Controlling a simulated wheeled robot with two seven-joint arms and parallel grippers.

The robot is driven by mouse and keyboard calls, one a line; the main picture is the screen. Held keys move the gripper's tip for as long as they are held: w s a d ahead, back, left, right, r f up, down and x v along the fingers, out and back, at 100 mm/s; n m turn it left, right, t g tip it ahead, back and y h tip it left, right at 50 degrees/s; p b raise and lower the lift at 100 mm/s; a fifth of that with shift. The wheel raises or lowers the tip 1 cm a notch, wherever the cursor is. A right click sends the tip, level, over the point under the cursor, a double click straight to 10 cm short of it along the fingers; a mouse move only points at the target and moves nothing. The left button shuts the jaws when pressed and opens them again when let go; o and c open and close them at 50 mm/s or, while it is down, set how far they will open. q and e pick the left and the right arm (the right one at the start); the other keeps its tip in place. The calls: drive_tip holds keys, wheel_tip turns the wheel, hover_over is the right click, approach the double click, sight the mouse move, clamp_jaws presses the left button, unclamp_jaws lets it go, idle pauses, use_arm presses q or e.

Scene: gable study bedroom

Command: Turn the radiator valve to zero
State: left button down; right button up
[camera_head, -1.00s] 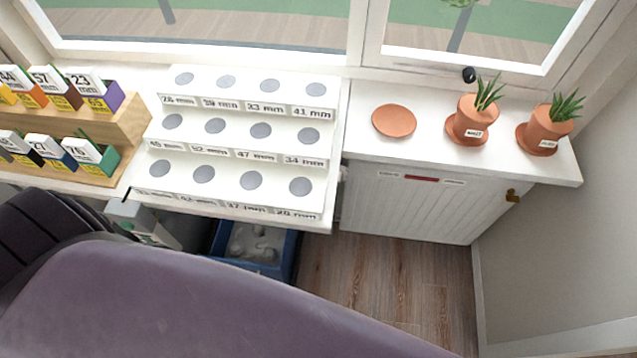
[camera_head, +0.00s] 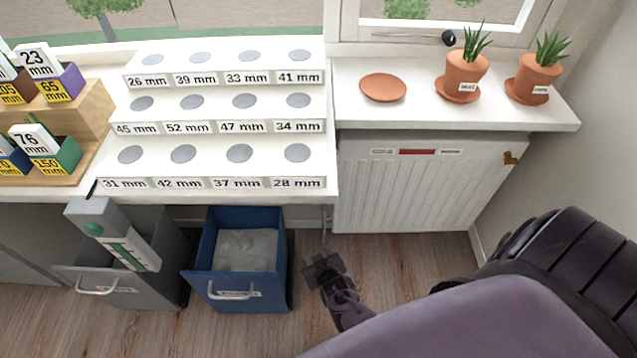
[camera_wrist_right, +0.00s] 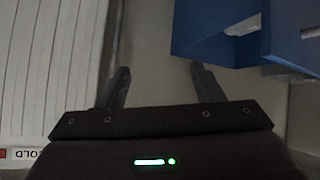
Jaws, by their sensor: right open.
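The white radiator (camera_head: 425,195) hangs below the right-hand sill; it also shows along the left of the right wrist view (camera_wrist_right: 45,70). A strip with a red bar (camera_head: 417,152) is on its upper front. A small brass-coloured fitting (camera_head: 511,158) sits at its upper right end. A thin pipe (camera_head: 325,225) runs down by its left end. I cannot make out a valve dial or its setting. My right gripper (camera_head: 322,264) is open and empty, low and left of the radiator. Its spread fingers show in the right wrist view (camera_wrist_right: 161,78). My left gripper is not seen.
A blue drawer (camera_head: 240,285) stands open left of my right gripper, also close in the right wrist view (camera_wrist_right: 215,40). A grey drawer (camera_head: 145,285) is open further left. A white stepped rack (camera_head: 220,110) and potted plants (camera_head: 463,75) stand above. Floor below the radiator is clear.

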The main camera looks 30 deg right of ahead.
drive_tip(key=w+d+r+m+t+h+b, duration=0.1)
drive_tip(key=w+d+r+m+h+b, duration=0.1)
drive_tip(key=w+d+r+b, duration=0.2)
drive_tip(key=w+d+r+m+t+h+b, duration=0.1)
drive_tip(key=w+d+r+t+h+b, duration=0.1)
drive_tip(key=w+d+r+b, duration=0.3)
drive_tip(key=w+d+r+m+t+h+b, duration=0.2)
drive_tip(key=w+d+r+h+b, duration=0.1)
drive_tip(key=w, duration=0.6)
drive_tip(key=shift+d+r+m+h+b, duration=0.15)
drive_tip(key=shift+d+r+b, duration=0.3)
drive_tip(key=shift+d, duration=0.15)
drive_tip(key=shift+d+r+m+h+b, duration=0.15)
drive_tip(key=shift+d+r+b, duration=0.25)
drive_tip(key=shift+d, duration=0.2)
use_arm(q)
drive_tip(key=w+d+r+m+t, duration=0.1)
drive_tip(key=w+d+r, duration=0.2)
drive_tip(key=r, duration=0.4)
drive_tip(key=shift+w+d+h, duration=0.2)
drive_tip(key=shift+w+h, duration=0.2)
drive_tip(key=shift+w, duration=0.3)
use_arm(e)
drive_tip(key=shift+c, duration=0.4)
drive_tip(key=c, duration=0.9)
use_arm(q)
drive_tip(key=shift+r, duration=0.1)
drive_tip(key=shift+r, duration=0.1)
